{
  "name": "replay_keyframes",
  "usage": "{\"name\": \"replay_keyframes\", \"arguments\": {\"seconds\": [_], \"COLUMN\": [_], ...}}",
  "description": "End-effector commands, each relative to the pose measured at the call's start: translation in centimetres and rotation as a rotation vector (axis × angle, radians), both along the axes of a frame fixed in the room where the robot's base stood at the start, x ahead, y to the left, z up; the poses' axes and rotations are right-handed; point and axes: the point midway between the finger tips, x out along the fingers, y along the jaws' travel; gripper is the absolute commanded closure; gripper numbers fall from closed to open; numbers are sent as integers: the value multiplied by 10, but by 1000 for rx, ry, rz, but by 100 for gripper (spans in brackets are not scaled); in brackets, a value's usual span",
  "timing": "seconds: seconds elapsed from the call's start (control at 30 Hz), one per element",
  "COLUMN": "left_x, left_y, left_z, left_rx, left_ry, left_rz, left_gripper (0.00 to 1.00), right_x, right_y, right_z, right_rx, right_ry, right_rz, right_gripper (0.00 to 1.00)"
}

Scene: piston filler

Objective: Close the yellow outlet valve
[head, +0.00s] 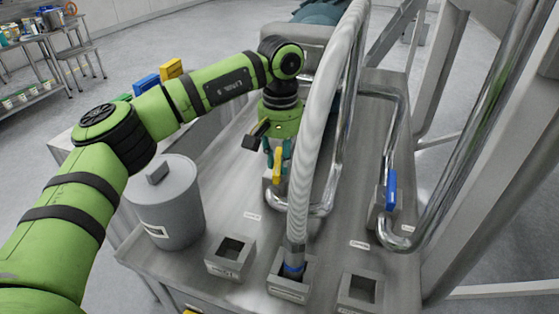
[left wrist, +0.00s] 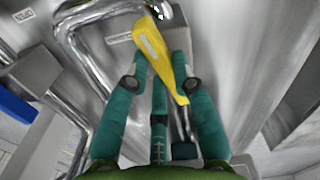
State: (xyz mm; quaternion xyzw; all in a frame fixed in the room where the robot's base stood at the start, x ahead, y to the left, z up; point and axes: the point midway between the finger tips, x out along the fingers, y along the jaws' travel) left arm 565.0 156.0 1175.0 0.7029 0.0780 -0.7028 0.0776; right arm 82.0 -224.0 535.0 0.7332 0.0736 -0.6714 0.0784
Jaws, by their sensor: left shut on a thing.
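The yellow outlet valve handle (head: 277,166) hangs below my left gripper in the head view, beside the steel pipe on the machine's deck. In the left wrist view the yellow handle (left wrist: 158,58) runs slantwise from upper left to lower right between the teal fingers. My left gripper (head: 278,162) points down with its fingers on both sides of the handle. It is shut on the handle, and the fingertips (left wrist: 161,62) reach its upper part. The valve body is partly hidden by the gripper and the hose. My right gripper is not in view.
A ribbed hose (head: 311,130) rises just right of the gripper and ends in a socket block (head: 290,281). A blue valve handle (head: 391,190) stands farther right on another pipe. A grey lidded pot (head: 170,210) is at the left. Empty socket blocks (head: 231,262) line the front.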

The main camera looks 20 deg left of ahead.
Motion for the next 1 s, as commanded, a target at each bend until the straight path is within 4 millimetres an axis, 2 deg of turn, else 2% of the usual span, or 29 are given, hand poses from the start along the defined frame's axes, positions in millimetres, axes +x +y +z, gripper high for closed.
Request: {"name": "replay_keyframes", "arguments": {"seconds": [0.3,1.0], "left_x": [2,7], "left_y": [-1,0], "left_z": [-1,0], "left_rx": [0,-2], "left_ry": [-2,-3], "left_rz": [302,962], "left_gripper": [100,100], "right_x": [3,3], "right_y": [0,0], "right_z": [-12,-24], "right_rx": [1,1], "right_ry": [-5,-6], "right_rz": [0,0], "right_gripper": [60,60]}}
